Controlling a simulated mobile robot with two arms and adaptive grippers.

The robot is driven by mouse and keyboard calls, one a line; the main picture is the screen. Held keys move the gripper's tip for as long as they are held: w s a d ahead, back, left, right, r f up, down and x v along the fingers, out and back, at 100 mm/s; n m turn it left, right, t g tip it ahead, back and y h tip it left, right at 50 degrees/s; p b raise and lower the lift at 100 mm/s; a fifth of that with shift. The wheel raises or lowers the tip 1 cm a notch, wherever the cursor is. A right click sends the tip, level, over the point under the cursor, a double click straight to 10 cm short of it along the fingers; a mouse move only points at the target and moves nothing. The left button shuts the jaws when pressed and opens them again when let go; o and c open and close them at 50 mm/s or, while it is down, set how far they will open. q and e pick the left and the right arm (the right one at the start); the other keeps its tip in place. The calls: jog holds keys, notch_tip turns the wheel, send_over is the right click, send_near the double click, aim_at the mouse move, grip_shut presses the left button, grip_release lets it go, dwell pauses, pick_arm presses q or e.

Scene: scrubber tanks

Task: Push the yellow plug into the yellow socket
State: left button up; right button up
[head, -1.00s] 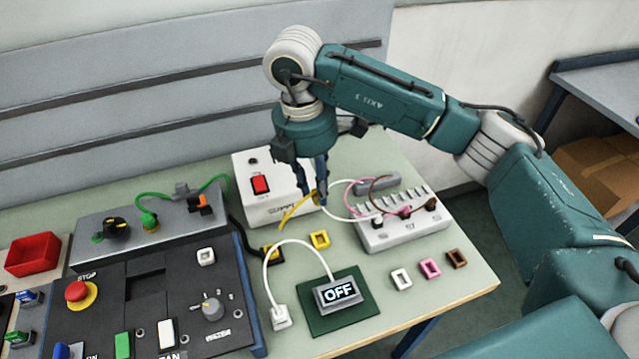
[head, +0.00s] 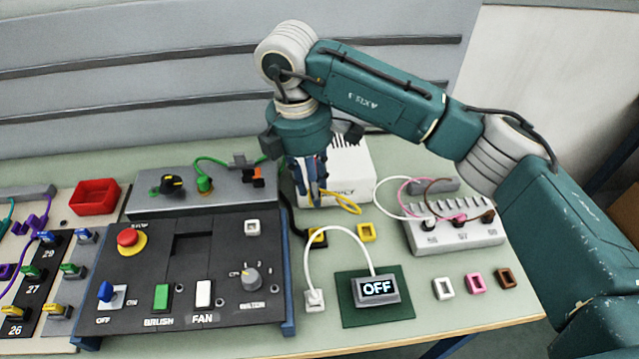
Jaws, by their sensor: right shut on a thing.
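My right gripper (head: 313,201) points down in front of the white box and is shut on the yellow plug, which is mostly hidden between the fingers. A yellow cable (head: 347,207) loops from the fingers to the right. A yellow square frame (head: 366,232), which looks like the yellow socket, lies on the green table, in the picture below and right of my gripper and apart from it. A black and yellow piece (head: 318,238) sits almost straight below the fingertips; I cannot tell whether they touch. My left gripper is not in view.
The white box (head: 350,165) stands behind the gripper. A grey terminal block (head: 455,235) is to the right, with white, pink and brown frames in front of it. An OFF display (head: 376,289) on a green mat and a dark control panel (head: 180,270) are nearer.

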jog(key=shift+f, duration=0.15)
jog(key=shift+f+b, duration=3.95)
jog(key=shift+f, duration=0.9)
jog(key=shift+n, duration=0.4)
jog(key=shift+f+b, duration=0.15)
jog(key=shift+b, duration=0.2)
